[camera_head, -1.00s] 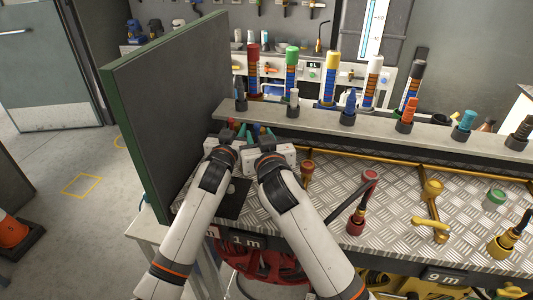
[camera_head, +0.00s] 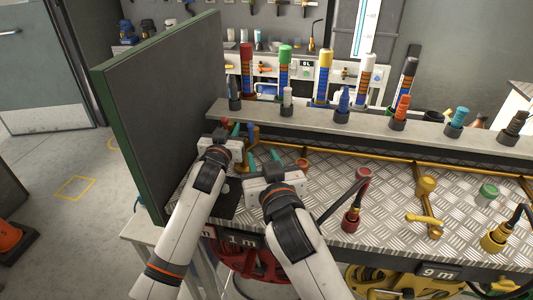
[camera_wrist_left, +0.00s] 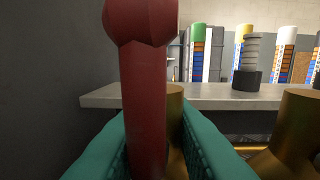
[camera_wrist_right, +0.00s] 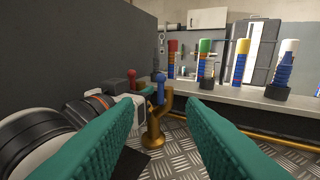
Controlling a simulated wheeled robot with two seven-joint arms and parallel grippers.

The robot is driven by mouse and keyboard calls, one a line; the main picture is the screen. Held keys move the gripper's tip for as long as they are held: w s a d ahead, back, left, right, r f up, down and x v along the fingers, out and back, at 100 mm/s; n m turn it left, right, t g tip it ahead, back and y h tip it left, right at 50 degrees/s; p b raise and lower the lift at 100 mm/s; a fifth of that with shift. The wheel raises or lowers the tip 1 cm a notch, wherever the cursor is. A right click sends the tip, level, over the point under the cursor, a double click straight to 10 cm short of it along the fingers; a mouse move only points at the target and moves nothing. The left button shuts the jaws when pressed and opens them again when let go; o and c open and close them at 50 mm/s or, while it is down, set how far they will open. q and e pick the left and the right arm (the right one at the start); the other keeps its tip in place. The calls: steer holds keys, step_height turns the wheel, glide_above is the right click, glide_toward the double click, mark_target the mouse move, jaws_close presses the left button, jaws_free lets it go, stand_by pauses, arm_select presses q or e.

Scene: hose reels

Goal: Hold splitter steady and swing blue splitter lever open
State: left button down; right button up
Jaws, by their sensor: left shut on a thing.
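The brass splitter (camera_wrist_right: 154,130) stands on the metal deck beside the dark panel. It carries a red lever (camera_wrist_right: 132,78) and a blue lever (camera_wrist_right: 159,82). The blue lever stands upright and also shows in the head view (camera_head: 254,135). My left gripper (camera_head: 238,131) is at the splitter. In the left wrist view the red lever (camera_wrist_left: 146,90) rises between its teal fingers, which are shut on it. My right gripper (camera_head: 263,158) is nearer the front edge, its fingers apart and empty. In the right wrist view the blue lever is ahead of them, not touched. The splitter's base is partly hidden.
The tall dark panel (camera_head: 160,110) closes off the left side. A grey ledge (camera_head: 310,131) with several coloured connectors runs behind. A red fitting with a hose (camera_head: 351,217) and a yellow valve (camera_head: 426,205) stand to the right.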

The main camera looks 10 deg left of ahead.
arm_select(q)
steer(key=shift+f, duration=0.2)
arm_select(e)
steer(key=v, duration=1.2)
steer(key=shift+r, duration=0.1)
arm_select(q)
steer(key=c, duration=1.2)
jaws_free()
steer(key=shift+o, duration=0.2)
steer(key=shift+r, duration=0.1)
